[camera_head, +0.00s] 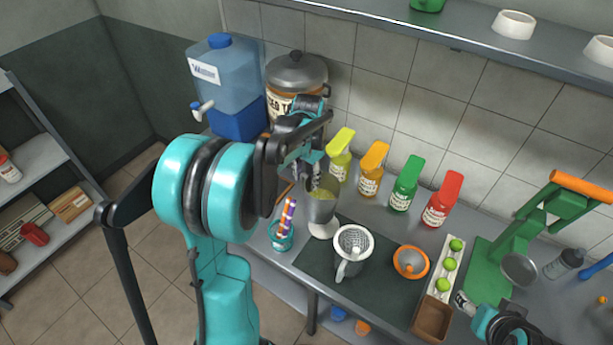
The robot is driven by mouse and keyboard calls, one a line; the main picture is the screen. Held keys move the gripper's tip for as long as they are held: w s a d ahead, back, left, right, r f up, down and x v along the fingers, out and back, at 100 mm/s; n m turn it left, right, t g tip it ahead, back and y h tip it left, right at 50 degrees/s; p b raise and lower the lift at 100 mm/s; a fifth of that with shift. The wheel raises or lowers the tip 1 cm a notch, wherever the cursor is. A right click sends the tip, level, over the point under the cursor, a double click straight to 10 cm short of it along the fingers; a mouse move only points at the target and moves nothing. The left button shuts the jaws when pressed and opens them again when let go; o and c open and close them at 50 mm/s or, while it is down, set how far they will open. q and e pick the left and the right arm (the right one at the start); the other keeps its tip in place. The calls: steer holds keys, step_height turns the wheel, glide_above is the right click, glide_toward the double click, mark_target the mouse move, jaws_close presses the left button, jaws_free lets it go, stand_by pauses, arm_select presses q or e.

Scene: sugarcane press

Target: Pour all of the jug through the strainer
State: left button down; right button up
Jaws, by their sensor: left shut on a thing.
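The jug (320,210) is a grey vessel with yellow-green juice in it, near the middle of the counter. It looks roughly upright; whether its pale base touches the counter is unclear. My left gripper (312,178) is at the jug's rim, shut on it, and its fingers are partly hidden. The strainer (353,240), a round mesh with a white rim, sits on top of a grey container with a handle (347,268), to the right of and nearer than the jug.
Yellow, orange, green and red bottles (405,184) stand behind. An orange-rimmed funnel-like dish (411,262), a tray of limes (447,266) and a green press (520,225) lie to the right. A cup of striped straws (281,236) stands left of the jug. The dark mat (385,297) has free room in front.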

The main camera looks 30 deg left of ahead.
arm_select(q)
steer(key=shift+s+d+r+t+y+p, duration=0.2)
steer(key=shift+s+d+r+y, duration=0.1)
steer(key=shift+r, duration=0.15)
steer(key=shift+s+d+r+t+y+p, duration=0.1)
steer(key=shift+s+d+r+y+p, duration=0.05)
steer(key=shift+r+y, duration=0.2)
steer(key=shift+d+r+t+y, duration=0.3)
steer(key=shift+d+r+y, duration=0.4)
steer(key=shift+y, duration=0.35)
steer(key=d+y+b, duration=0.1)
steer(key=s+d+t+y+b, duration=0.1)
steer(key=d+y, duration=0.1)
steer(key=d+r+y+b, duration=0.1)
steer(key=d+y, duration=0.1)
steer(key=shift+s+t, duration=0.3)
steer(key=shift+s, duration=0.05)
steer(key=shift+a, duration=0.1)
steer(key=shift+s+d+t+y+b, duration=0.3)
steer(key=shift+d+y+b, duration=0.6)
steer(key=shift+b, duration=0.3)
